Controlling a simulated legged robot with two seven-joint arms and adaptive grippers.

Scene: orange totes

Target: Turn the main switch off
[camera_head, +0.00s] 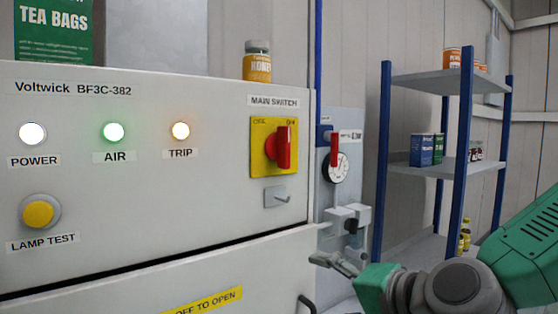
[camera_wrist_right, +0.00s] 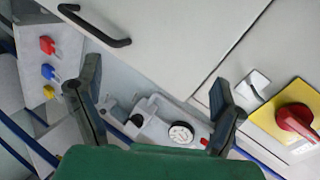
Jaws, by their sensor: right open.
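The main switch is a red handle (camera_head: 284,148) on a yellow plate (camera_head: 262,163), under a MAIN SWITCH label on the cabinet's right side. The handle stands upright, its top near the right-hand one of two small labels, too blurred to read surely. In the right wrist view the red handle (camera_wrist_right: 297,120) and yellow plate (camera_wrist_right: 270,122) lie at the right edge, outside the fingers. My right gripper (camera_head: 336,262) is below and right of the switch, apart from it. Its fingers (camera_wrist_right: 157,103) are spread wide with nothing between them. My left gripper is not in view.
A grey hasp (camera_head: 281,197) juts out below the switch. A side panel with a gauge (camera_head: 335,168), red lever and grey fitting (camera_head: 345,217) stands just right of the cabinet. A black door handle (camera_head: 307,304) is below. A blue-posted shelf (camera_head: 463,150) stands behind my right arm.

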